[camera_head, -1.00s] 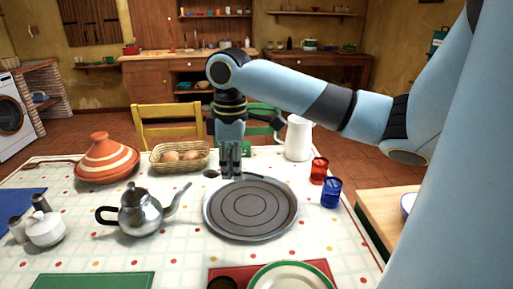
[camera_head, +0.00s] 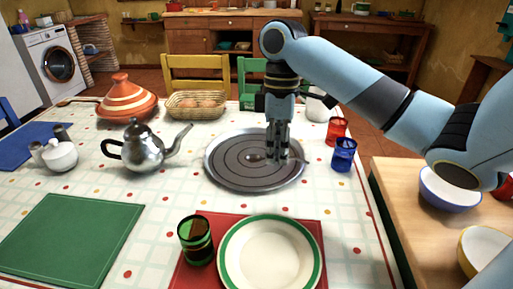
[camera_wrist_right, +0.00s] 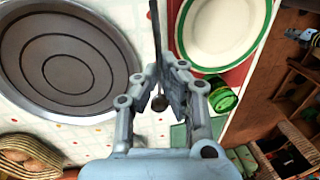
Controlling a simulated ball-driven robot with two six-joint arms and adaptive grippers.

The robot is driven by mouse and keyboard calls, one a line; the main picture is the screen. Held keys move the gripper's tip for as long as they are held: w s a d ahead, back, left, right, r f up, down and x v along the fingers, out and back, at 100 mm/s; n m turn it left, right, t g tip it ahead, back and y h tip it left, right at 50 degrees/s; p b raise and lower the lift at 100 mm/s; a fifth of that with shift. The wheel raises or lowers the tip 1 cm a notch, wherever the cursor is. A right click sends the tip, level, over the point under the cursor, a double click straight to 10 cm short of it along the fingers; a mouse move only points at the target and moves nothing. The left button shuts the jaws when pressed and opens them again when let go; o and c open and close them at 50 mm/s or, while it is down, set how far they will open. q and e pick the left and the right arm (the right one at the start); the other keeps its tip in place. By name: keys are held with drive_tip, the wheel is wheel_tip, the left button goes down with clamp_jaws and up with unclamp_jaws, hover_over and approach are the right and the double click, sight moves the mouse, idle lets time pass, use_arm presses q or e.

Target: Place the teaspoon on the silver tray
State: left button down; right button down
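The teaspoon (camera_head: 255,157) is dark metal and lies across my right gripper (camera_head: 277,155), its bowl to the left and its thin handle to the right. The round silver tray (camera_head: 232,180) is on the table, and the gripper and spoon are over its right part. I cannot tell whether the spoon touches the tray. In the right wrist view, the fingers of my right gripper (camera_wrist_right: 164,88) are closed around the teaspoon (camera_wrist_right: 156,35), and its bowl shows between them. The tray (camera_wrist_right: 68,68) fills the left there. My left gripper is not in view.
A silver teapot (camera_head: 142,148) stands left of the tray. A red glass (camera_head: 337,130), a blue glass (camera_head: 344,156) and a white pitcher (camera_head: 316,108) stand to its right and back. A bread basket (camera_head: 196,104) is behind; a plate (camera_head: 268,256) and dark cup (camera_head: 196,242) are in front.

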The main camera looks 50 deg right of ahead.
drive_tip(key=w+f+b, duration=0.2)
drive_tip(key=w+f, duration=0.1)
drive_tip(key=w+f+b, duration=0.1)
drive_tip(key=f+b, duration=0.1)
drive_tip(key=shift+w+d+f, duration=0.15)
drive_tip(key=shift+d, duration=0.25)
drive_tip(key=b, duration=0.2)
hover_over(250, 178)
drive_tip(key=f, duration=0.3)
drive_tip(key=shift+w+d+f, duration=0.2)
drive_tip(key=shift+d, duration=0.1)
wheel_tip(250, 178, down, 4)
drive_tip(key=shift+b, duration=0.3)
drive_tip(key=c, duration=1.9)
unclamp_jaws()
drive_tip(key=shift+f, duration=0.1)
drive_tip(key=shift+c, duration=0.2)
drive_tip(key=shift+o, duration=0.9)
